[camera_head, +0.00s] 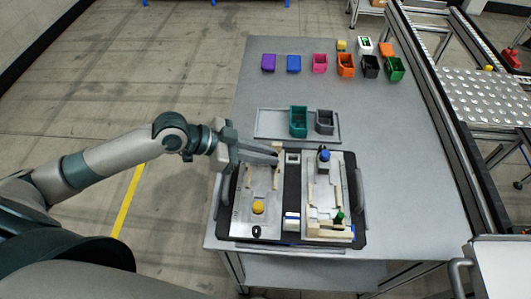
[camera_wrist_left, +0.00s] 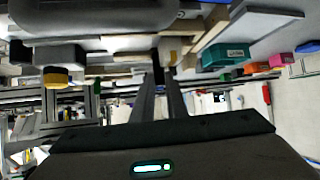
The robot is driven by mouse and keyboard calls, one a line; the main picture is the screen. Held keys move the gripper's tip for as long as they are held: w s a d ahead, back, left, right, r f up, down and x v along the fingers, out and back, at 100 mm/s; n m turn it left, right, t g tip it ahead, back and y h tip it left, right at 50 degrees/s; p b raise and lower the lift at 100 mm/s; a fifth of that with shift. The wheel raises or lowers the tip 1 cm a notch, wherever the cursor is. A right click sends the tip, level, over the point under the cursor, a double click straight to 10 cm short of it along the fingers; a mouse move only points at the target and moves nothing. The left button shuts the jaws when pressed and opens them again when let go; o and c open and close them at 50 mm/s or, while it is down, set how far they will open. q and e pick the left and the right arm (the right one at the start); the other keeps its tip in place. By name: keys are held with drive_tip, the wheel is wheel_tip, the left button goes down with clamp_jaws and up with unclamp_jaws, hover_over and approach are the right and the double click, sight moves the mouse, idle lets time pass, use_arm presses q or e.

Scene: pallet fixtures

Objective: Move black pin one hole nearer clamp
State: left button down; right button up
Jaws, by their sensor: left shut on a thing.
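My left gripper (camera_head: 276,155) reaches in from the left over the far end of the left fixture plate (camera_head: 246,216). Its two fingers (camera_wrist_left: 160,82) are shut on a small dark piece, which looks like the black pin (camera_wrist_left: 157,70). The pin's lower end and the holes under it are hidden or too small to tell. A yellow knob (camera_head: 258,207) stands on the near part of the left plate, with a small black part (camera_head: 256,231) in front of it. I cannot tell which part is the clamp. My right gripper is not in view.
The right plate (camera_head: 320,222) carries a blue knob (camera_head: 324,155) and a green pin (camera_head: 339,216). A tray (camera_head: 268,124) with teal (camera_head: 298,121) and grey (camera_head: 324,122) bins lies behind. Coloured bins stand farther back. The table's left middle is clear.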

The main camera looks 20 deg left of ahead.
use_arm(q)
drive_tip(key=shift+f, duration=0.35)
idle(0.5)
drive_tip(key=c, duration=1.7)
unclamp_jaws()
